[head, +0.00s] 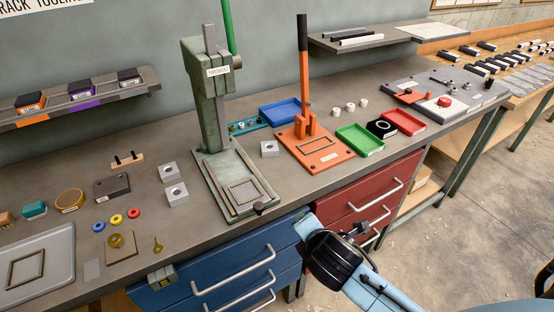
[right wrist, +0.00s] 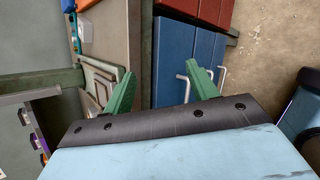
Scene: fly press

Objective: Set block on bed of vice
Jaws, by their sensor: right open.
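Three grey blocks with round holes stand on the bench in the head view: one (head: 168,172) and another (head: 176,194) left of the green press (head: 213,110), and a third (head: 270,148) between that press and the orange lever press (head: 318,150). The green press has a flat bed (head: 225,173) with a square outline. I cannot tell which thing is the vice. My right gripper (right wrist: 162,90) is open and empty, in front of the blue drawers in the right wrist view; its fingers are not clear in the head view. My left gripper is out of view.
Blue (head: 286,110), green (head: 359,140) and red (head: 403,122) trays stand around the orange press. Coloured rings, a grey tray (head: 45,240) and small parts crowd the left bench. Blue drawers (head: 220,280) with protruding handles lie below the bench edge.

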